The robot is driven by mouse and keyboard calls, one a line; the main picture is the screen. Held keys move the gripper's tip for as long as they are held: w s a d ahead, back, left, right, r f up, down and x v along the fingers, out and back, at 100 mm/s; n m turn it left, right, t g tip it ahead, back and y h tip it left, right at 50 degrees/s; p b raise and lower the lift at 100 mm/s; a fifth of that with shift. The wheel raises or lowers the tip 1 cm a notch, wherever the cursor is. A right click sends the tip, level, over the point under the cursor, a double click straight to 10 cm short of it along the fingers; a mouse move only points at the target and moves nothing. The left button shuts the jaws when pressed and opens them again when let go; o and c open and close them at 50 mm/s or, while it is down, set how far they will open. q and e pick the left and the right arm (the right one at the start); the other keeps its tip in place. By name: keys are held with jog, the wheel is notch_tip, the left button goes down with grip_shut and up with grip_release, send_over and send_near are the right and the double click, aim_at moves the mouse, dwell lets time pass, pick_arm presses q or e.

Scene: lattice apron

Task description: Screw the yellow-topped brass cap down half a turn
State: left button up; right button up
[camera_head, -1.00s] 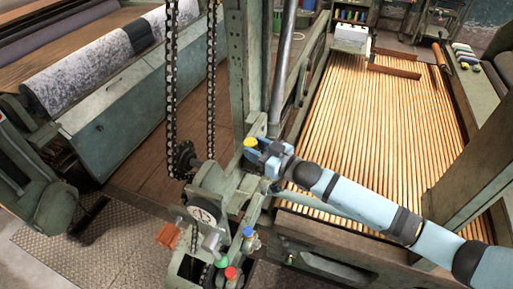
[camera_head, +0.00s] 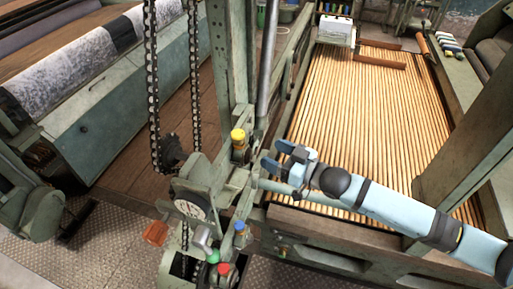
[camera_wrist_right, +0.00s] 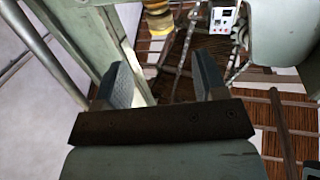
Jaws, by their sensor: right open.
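The yellow-topped brass cap (camera_head: 238,136) stands upright on the green machine frame, just left of my right gripper in the head view. In the right wrist view the cap (camera_wrist_right: 158,20) shows at the top edge, partly cut off, beyond the fingers. My right gripper (camera_head: 275,156) is open and empty, with its blue fingers pointing toward the cap and a clear gap between them and it. In the right wrist view its two fingers (camera_wrist_right: 164,80) stand wide apart with nothing between them. My left gripper is in neither view.
Blue (camera_head: 240,226), green (camera_head: 213,257) and red (camera_head: 224,268) caps stand on the machine nearer the front. A chain (camera_head: 152,90) hangs left of the upright green post (camera_head: 232,60). A bed of wooden slats (camera_head: 370,110) lies behind my right arm.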

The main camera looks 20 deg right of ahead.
jog(key=shift+v, duration=1.9)
